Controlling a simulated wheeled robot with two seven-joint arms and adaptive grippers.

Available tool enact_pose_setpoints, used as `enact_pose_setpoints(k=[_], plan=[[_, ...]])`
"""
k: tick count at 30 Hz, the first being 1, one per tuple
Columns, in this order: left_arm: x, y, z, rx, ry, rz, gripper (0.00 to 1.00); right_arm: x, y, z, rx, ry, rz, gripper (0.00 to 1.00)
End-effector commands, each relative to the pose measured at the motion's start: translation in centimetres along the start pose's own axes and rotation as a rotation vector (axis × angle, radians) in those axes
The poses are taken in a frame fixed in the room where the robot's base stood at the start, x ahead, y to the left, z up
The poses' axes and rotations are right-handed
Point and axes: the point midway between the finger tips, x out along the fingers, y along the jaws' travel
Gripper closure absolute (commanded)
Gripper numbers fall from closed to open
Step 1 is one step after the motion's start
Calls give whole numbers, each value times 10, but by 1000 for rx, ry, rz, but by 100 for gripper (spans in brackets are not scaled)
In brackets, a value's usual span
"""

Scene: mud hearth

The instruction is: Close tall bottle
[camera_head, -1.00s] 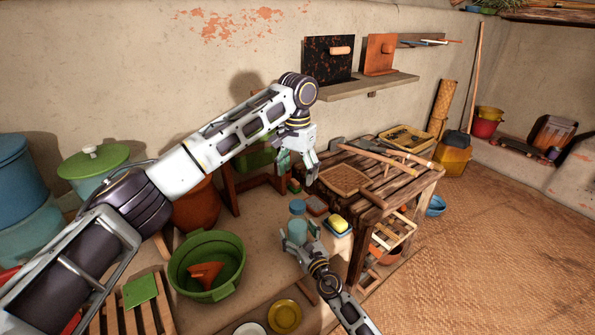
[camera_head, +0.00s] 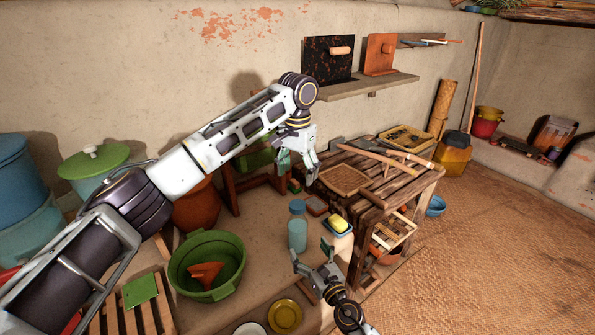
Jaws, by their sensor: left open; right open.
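The tall bottle (camera_head: 297,235) is pale blue and stands upright on the earthen ledge, in the middle of the head view. A blue cap (camera_head: 298,206) sits on its top; how tightly it is seated I cannot tell. My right gripper (camera_head: 310,252) is open and empty, just in front of and below the bottle, its fingers spread with one near the bottle's lower side. My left gripper (camera_head: 299,170) is open and empty, hanging above and behind the bottle, beside the wooden table.
A yellow sponge on a blue dish (camera_head: 342,227) lies right of the bottle. A green basin (camera_head: 207,265) holding an orange thing stands to the left. A slatted wooden table (camera_head: 395,180) stands behind right. Yellow and white plates (camera_head: 284,316) lie in front.

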Motion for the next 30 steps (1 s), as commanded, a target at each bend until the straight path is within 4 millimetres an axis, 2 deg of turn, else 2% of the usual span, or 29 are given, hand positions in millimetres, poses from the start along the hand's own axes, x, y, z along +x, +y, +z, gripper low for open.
enact_pose_setpoints(k=[6, 12, 30], plan=[[0, 0, 0, 0, 0, 0, 30, -20, -1, 0, -3, 1, 0, 15], [0, 0, 0, 0, 0, 0, 30, -30, 0, 0, -1, 0, 1, 15], [0, 0, 0, 0, 0, 0, 30, -32, 0, 0, 0, 0, 0, 15]])
